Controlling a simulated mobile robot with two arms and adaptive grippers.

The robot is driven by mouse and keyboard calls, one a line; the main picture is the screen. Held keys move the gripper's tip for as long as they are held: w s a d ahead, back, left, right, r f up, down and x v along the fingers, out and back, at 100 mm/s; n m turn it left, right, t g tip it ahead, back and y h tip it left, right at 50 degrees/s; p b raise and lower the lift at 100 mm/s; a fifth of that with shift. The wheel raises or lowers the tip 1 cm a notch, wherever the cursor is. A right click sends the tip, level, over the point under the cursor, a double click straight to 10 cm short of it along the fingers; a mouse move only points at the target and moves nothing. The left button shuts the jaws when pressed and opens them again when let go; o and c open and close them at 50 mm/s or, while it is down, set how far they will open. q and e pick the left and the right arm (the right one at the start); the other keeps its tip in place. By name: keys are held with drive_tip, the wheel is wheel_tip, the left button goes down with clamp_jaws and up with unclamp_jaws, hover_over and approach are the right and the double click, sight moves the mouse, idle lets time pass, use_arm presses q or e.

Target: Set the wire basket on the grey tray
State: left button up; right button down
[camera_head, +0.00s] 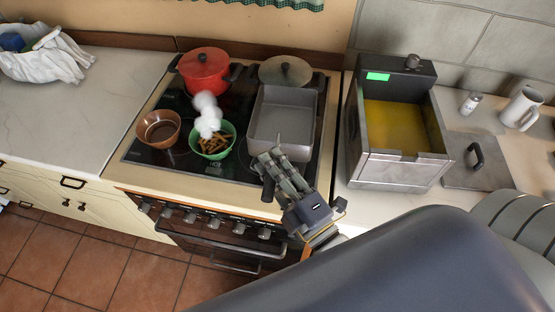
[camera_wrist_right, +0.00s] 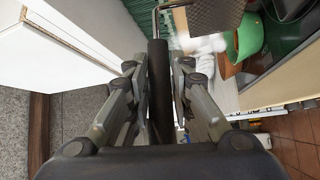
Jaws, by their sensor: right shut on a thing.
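My right gripper (camera_head: 268,163) is at the near edge of the stove's right side. It is shut on the dark handle (camera_wrist_right: 160,90) of the wire basket; grey mesh of the basket (camera_wrist_right: 213,16) shows at the top of the right wrist view. In the head view a grey, open, rectangular shape (camera_head: 282,122) lies just beyond the fingers on the stove's right half. There I cannot clearly separate basket from grey tray, or tell whether they touch. My left gripper is not in view.
On the stove are a red pot (camera_head: 204,72), a lidded pan (camera_head: 285,72), a brown bowl (camera_head: 158,129) and a green bowl (camera_head: 224,150) of fries with white steam above. A fryer (camera_head: 400,168) with yellow oil stands right. The left counter (camera_head: 100,110) is mostly clear.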

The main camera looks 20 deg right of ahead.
drive_tip(key=shift+w+d+f+b, duration=0.15)
drive_tip(key=shift+f+b, duration=0.25)
drive_tip(key=shift+f, duration=0.15)
drive_tip(key=shift+w+d+f+b, duration=0.1)
drive_tip(key=shift+d+f+b, duration=0.05)
drive_tip(key=shift+f+b, duration=0.3)
wheel_tip(320, 180, down, 4)
drive_tip(key=shift+r+b, duration=0.2)
drive_tip(key=shift+b, duration=0.75)
drive_tip(key=c, duration=1.3)
unclamp_jaws()
drive_tip(key=shift+s, duration=0.1)
drive_tip(key=shift+c, duration=0.2)
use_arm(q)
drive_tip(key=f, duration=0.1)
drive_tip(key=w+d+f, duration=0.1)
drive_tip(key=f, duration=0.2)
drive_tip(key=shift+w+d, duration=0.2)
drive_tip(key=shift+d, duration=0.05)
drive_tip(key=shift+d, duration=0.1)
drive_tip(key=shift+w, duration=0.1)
use_arm(e)
drive_tip(key=v, duration=1.2)
